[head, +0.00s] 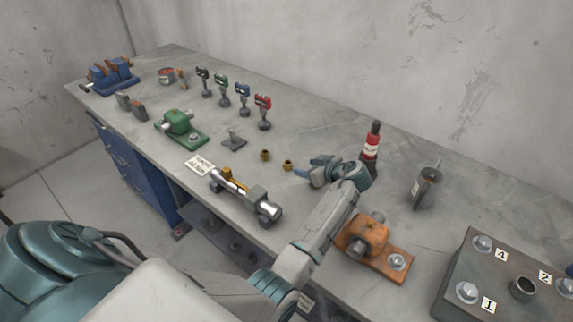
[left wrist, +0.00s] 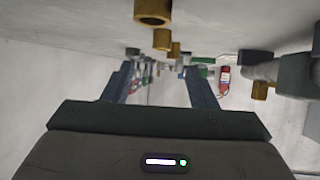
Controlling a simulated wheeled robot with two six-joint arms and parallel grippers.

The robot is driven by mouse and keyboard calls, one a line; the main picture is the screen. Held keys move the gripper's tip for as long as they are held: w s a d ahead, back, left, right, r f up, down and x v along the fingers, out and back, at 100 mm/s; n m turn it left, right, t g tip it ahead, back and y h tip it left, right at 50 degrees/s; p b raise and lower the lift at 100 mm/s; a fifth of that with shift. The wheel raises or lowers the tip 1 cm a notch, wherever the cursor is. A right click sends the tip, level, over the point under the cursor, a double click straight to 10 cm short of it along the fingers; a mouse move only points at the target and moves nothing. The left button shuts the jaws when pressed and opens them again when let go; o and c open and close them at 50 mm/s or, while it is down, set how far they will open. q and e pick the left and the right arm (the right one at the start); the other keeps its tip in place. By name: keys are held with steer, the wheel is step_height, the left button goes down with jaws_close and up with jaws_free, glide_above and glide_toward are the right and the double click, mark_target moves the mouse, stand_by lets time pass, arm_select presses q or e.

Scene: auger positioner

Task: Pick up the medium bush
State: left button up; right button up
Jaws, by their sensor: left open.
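I cannot tell which is the medium one. My left gripper (head: 300,172) is open and empty, low over the bench, its fingers pointing left towards the bushes. In the left wrist view the picture is upside down, with the bench at the top. My right gripper is out of view.
A red-labelled bottle (head: 370,145) stands right behind the gripper, and a grey cup (head: 427,188) farther right. An orange fixture (head: 368,240) is near my left forearm. A shaft assembly (head: 245,195) lies at the front edge. Several coloured gauges (head: 242,95) stand farther back.

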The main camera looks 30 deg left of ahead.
mark_target(289, 163)
arm_select(q)
steer(key=p+x, duration=0.1)
steer(key=x, duration=0.2)
steer(key=shift+w+a+f, duration=0.15)
steer(key=shift+a, duration=0.25)
steer(key=shift+a+f+p, duration=0.1)
steer(key=shift+a+p, duration=0.35)
steer(key=p+x, duration=0.2)
steer(key=x, duration=0.2)
steer(key=shift+a+f+p, duration=0.15)
steer(key=shift+a+p, duration=0.1)
steer(key=shift+p, duration=0.05)
steer(key=shift+d, duration=0.1)
steer(key=shift+c, duration=0.2)
steer(key=c, duration=1.1)
